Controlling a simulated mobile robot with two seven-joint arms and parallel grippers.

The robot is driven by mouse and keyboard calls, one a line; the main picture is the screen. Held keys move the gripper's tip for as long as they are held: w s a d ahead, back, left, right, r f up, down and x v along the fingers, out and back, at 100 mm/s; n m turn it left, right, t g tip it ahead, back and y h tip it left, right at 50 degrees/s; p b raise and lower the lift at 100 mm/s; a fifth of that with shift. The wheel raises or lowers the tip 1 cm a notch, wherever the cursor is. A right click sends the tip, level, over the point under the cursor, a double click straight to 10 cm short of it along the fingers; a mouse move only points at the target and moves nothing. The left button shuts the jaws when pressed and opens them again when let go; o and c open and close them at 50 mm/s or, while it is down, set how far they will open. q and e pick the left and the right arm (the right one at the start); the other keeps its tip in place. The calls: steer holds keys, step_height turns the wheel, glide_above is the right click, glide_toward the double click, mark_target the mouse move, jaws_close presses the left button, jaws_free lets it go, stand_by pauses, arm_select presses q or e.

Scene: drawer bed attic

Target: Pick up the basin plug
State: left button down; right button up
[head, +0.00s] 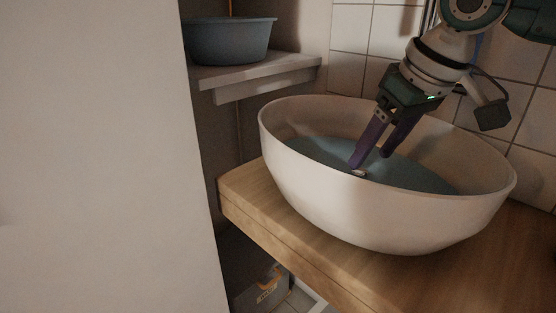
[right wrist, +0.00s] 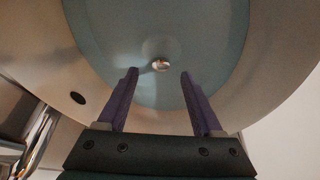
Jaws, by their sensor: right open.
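The basin plug (right wrist: 161,64) is a small round metallic piece at the bottom of the basin in the right wrist view. In the head view a small pale bit of it (head: 359,173) shows just above the basin's near rim. The white oval basin (head: 350,217) holds blue-grey water. My right gripper (head: 369,160) reaches down into the basin with its purple fingers apart. In the right wrist view the open fingers (right wrist: 159,75) point toward the plug, which lies between and beyond the tips. Nothing is held. My left gripper is not in view.
The basin stands on a wooden counter (head: 300,235). A grey-blue tub (head: 230,42) sits on a shelf (head: 250,72) at the back left. A pale wall or panel (head: 95,160) fills the left side. A box (head: 262,292) stands below the counter. Tiled wall stands behind my arm.

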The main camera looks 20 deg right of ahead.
mark_target(361, 172)
steer(key=b+x, duration=0.1)
steer(key=x, duration=0.3)
steer(key=shift+a+f, duration=0.1)
steer(key=shift+f, duration=0.05)
jaws_close()
stand_by(0.5)
